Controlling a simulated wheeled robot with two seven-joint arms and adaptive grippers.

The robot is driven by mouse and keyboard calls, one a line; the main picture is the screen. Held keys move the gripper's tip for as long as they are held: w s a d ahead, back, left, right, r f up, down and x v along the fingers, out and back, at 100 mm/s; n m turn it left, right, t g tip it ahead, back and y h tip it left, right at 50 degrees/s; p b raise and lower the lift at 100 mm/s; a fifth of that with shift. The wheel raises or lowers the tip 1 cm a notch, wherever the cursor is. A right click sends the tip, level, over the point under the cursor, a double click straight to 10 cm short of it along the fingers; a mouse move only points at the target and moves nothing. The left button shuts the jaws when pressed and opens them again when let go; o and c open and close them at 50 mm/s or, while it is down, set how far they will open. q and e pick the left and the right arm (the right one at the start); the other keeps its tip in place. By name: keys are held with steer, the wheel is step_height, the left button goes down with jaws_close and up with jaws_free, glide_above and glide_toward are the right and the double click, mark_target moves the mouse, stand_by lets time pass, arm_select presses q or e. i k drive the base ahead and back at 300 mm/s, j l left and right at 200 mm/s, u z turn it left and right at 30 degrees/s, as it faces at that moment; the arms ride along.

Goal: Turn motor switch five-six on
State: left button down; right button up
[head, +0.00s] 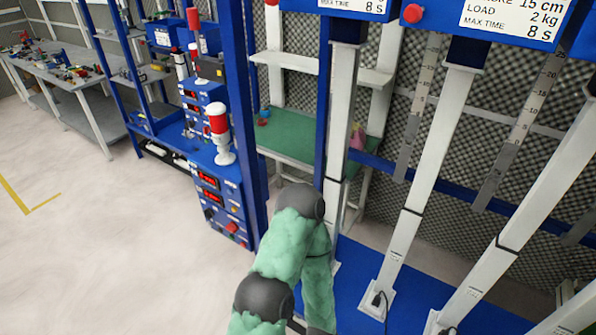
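A blue control cabinet (221,212) with red digital displays, small knobs or switches and a red button (231,228) stands left of centre. Another blue panel (203,100) with a red display and small controls is above and behind it. Their labels are too small to read, so I cannot tell which control is motor switch five-six or how it is set. One of my arms, green with dark joints, reaches up from the bottom centre and bends back down, right of the cabinet. Neither of my grippers shows.
A red and white beacon (220,135) stands on the cabinet. Grey upright columns (420,190) rise from a blue base (355,270) at right, under blue boxes with a red button (413,13). A workbench (75,75) with small parts is far left. The pale floor (100,240) at left is clear.

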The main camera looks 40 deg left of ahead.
mark_target(232, 227)
steer(key=u, duration=1.9)
